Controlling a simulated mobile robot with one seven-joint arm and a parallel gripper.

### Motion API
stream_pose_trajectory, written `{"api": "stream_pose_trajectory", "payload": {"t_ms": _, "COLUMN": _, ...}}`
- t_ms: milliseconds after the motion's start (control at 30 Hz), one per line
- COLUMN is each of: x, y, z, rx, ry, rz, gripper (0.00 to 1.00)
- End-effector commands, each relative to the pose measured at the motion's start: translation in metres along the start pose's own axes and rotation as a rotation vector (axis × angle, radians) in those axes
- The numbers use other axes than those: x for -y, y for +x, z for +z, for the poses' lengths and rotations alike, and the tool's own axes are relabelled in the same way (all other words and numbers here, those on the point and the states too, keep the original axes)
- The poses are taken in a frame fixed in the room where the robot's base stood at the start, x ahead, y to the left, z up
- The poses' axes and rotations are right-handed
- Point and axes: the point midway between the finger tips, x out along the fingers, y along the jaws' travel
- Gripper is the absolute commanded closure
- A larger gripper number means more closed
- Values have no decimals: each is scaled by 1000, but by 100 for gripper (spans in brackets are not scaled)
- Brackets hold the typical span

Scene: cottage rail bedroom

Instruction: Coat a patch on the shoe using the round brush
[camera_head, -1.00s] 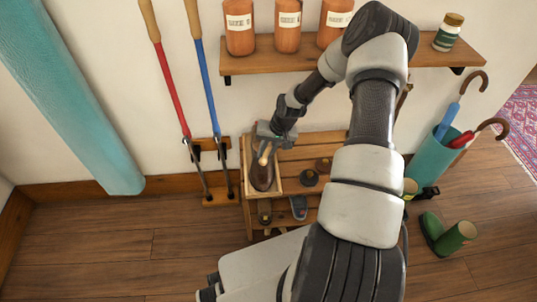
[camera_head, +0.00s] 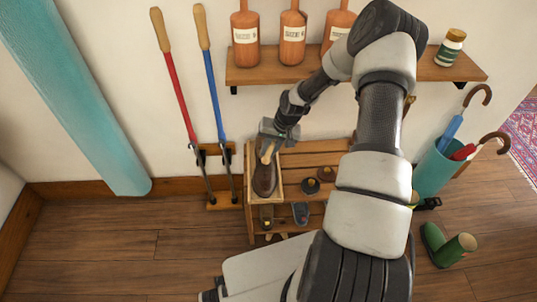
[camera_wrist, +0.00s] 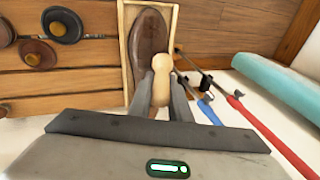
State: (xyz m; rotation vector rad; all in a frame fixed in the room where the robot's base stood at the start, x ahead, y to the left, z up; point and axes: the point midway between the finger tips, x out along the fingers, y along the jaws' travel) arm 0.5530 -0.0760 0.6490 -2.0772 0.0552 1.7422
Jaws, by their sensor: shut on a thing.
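A brown shoe (camera_head: 264,181) lies in a shallow light wooden tray (camera_head: 280,189) on the left end of a slatted wooden rack. The shoe also shows in the wrist view (camera_wrist: 149,36), its toe away from me. In the wrist view my gripper (camera_wrist: 162,92) is shut on a pale wooden handle (camera_wrist: 162,65), which I take to be the round brush. The brush's bristles are hidden, so I cannot tell whether they touch the shoe.
Round dark tins (camera_head: 311,186) sit on the rack (camera_head: 310,160) right of the tray. Red-handled (camera_head: 177,97) and blue-handled (camera_head: 209,80) tools lean on the wall at left. An umbrella stand (camera_head: 431,172) and green boots (camera_head: 452,249) are at right.

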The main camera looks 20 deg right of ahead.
Motion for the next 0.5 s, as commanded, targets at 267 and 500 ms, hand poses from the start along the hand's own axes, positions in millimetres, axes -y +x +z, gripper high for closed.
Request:
{"api": "stream_pose_trajectory", "payload": {"t_ms": 267, "x": 0, "y": 0, "z": 0, "rx": 0, "ry": 0, "rz": 0, "gripper": 100}}
{"api": "stream_pose_trajectory", "payload": {"t_ms": 500, "x": -2, "y": 6, "z": 1, "rx": -6, "ry": -2, "rz": 3, "gripper": 100}}
